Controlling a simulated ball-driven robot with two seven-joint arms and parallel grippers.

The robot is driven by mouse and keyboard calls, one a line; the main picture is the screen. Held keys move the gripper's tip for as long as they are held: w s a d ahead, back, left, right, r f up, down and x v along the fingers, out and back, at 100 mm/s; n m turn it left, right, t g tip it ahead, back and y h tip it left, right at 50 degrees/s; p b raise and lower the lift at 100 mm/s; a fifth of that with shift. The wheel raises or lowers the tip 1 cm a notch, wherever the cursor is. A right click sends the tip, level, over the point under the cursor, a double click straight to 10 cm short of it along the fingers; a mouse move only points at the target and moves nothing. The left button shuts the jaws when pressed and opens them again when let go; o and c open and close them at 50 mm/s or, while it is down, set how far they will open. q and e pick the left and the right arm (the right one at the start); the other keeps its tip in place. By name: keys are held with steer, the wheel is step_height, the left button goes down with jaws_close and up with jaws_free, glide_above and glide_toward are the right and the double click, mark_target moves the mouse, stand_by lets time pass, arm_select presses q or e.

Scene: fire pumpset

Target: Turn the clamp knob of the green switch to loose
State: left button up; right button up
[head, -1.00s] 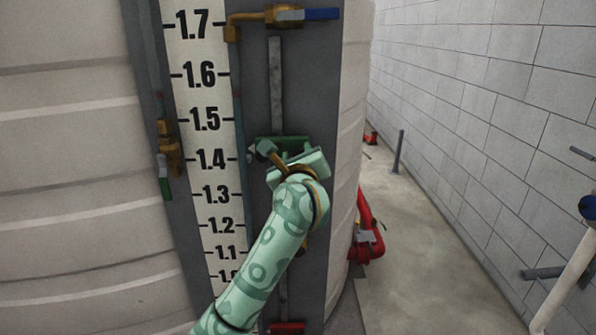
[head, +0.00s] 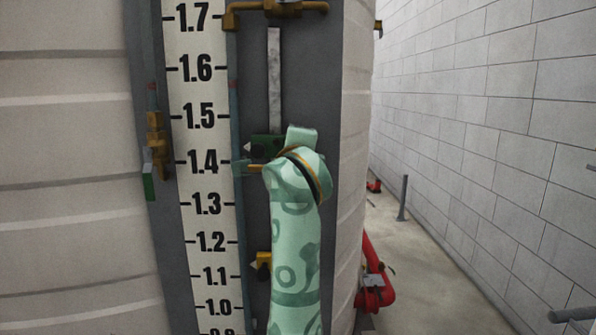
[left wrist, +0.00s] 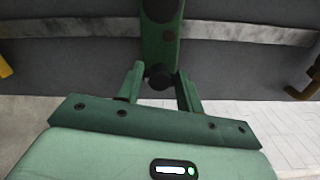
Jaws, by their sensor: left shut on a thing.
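The green switch (head: 262,146) is on the vertical metal rail (head: 275,80) beside the level scale, near the 1.4 mark. My left arm's wrist covers much of it in the head view. In the left wrist view the green switch body (left wrist: 160,40) comes down from the top. Its dark round clamp knob (left wrist: 158,76) sits between my left gripper's fingertips (left wrist: 160,85). My left gripper is shut on the knob, one finger on each side. The knob's pointer or marking is not visible. My right gripper is in neither view.
The number scale (head: 200,130) runs up the ribbed tank at left. A brass valve (head: 155,145) with a green handle hangs left of it. Brass pipework (head: 285,8) is above the rail. Red pipework (head: 372,285) stands low at right; open floor lies before the block wall.

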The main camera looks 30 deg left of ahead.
arm_select(q)
steer(key=n+b, duration=0.2)
steer(key=shift+b, duration=0.3)
steer(key=shift+n, duration=0.3)
steer(key=o, duration=1)
steer(key=v, duration=1.6)
steer(key=shift+s+d, duration=0.1)
steer(key=shift+s, duration=0.1)
steer(key=shift+f, duration=0.1)
